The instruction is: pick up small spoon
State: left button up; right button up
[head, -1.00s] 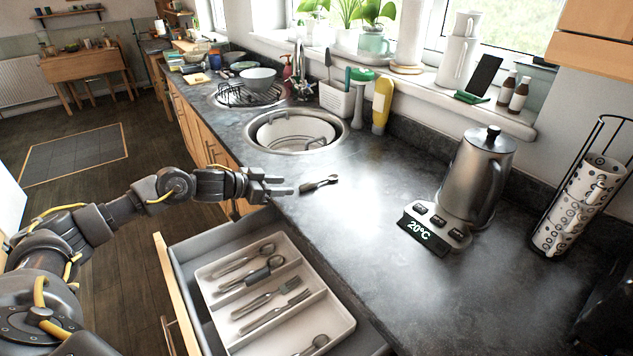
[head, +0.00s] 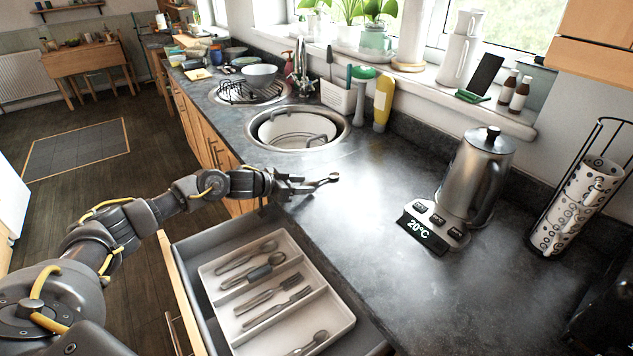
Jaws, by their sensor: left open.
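My right gripper is not in view.
The open drawer (head: 187,262) stands out below my left arm. A round sink (head: 338,135) with dishes lies behind the spoon. A kettle on its base (head: 476,178) and a cup rack (head: 578,205) stand to the right. The middle of the counter is clear.

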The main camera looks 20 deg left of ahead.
pick_arm(q)
grip_shut()
jog(key=shift+r+b, duration=0.3)
jog(key=shift+r, duration=0.3)
jog(key=r, duration=0.2)
jog(key=shift+s+r+b, duration=0.3)
jog(key=shift+s, duration=0.05)
jog(key=s+d+r+b, duration=0.1)
jog(key=s+r, duration=0.8)
jog(key=s, duration=0.4)
jog(key=shift+d+b, duration=0.4)
